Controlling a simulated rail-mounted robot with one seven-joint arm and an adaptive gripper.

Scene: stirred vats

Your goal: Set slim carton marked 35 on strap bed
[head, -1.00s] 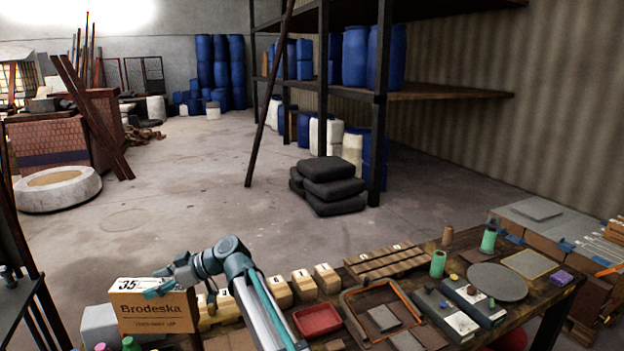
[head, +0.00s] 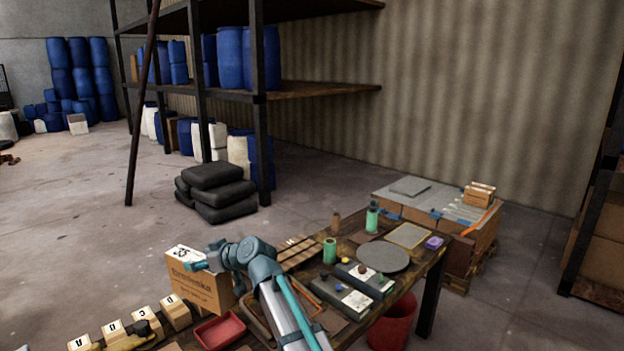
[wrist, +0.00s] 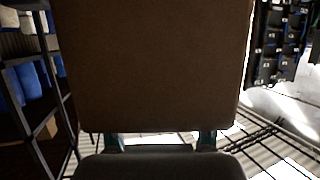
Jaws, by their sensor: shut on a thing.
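The slim carton marked 35 (head: 200,288) is brown with a white top strip and reads Brodeska. My gripper (head: 200,264) is shut on its upper part and holds it above the workbench, beside the red tray. In the wrist view the carton (wrist: 155,65) fills the middle, and my gripper's fingertips (wrist: 160,141) meet its lower edge.
A red bin (head: 393,320) stands by the bench. A dark rack (head: 597,215) is at right.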

